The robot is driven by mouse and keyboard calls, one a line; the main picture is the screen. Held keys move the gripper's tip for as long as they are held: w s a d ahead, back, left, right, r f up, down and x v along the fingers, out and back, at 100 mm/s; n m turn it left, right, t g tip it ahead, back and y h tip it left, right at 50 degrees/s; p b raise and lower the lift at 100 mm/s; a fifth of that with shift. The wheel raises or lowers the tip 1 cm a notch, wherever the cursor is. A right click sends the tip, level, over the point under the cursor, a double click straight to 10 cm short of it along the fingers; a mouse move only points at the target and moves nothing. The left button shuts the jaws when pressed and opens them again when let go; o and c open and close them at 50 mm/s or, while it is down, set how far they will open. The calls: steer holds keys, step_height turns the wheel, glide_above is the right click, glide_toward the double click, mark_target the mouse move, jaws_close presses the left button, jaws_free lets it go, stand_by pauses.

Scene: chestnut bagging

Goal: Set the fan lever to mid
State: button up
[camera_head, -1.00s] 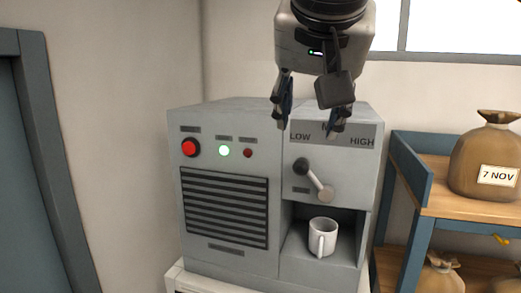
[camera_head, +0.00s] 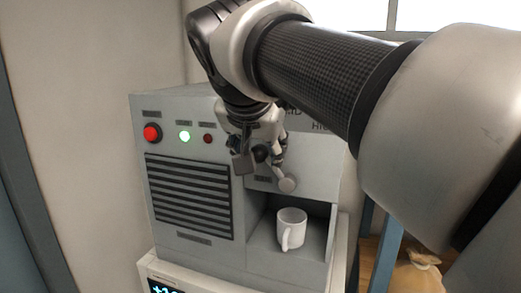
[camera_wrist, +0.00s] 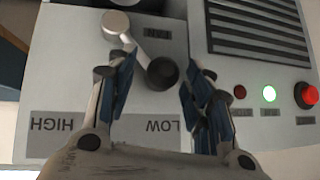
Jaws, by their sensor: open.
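I cannot tell whether a finger touches the lever. The label strip (camera_wrist: 60,125) reads LOW and HIGH, upside down in the wrist view. In the head view my arm and gripper (camera_head: 258,158) cover part of it.
A white mug (camera_head: 291,228) stands in the machine's recess below the lever. The panel has a red button (camera_head: 152,133), a lit green lamp (camera_head: 184,136), a dark red lamp (camera_head: 207,139) and a vent grille (camera_head: 188,195). A sack (camera_head: 416,278) sits at lower right.

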steer(key=shift+a, duration=0.2)
steer(key=shift+s+d, duration=0.1)
steer(key=shift+s, duration=0.15)
steer(key=shift+c, duration=0.4)
steer(key=shift+w, duration=0.2)
steer(key=c, duration=0.4)
jaws_close()
